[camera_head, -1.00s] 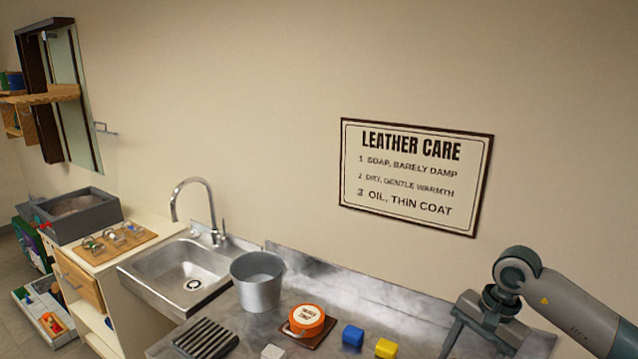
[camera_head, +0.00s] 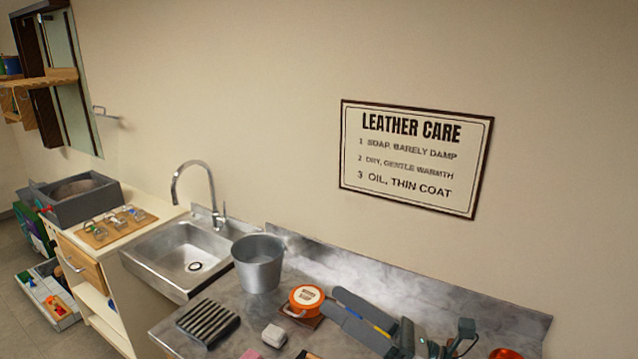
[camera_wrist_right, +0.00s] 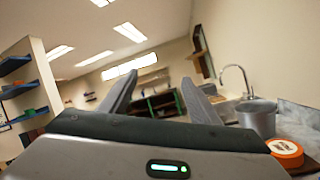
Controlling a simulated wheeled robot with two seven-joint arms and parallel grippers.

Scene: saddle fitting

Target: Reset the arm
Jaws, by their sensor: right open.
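My right gripper (camera_head: 332,301) is low over the metal counter (camera_head: 410,289), pointing left, its two grey fingers apart with nothing held. My left gripper is not in view.
A metal bucket (camera_head: 258,266) stands behind the tin, beside the sink (camera_head: 185,262) with its faucet. A black ridged rack (camera_head: 207,322), a whitish block (camera_head: 273,335) and a pink block (camera_head: 250,354) lie near the front. A care sign (camera_head: 412,158) hangs on the wall.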

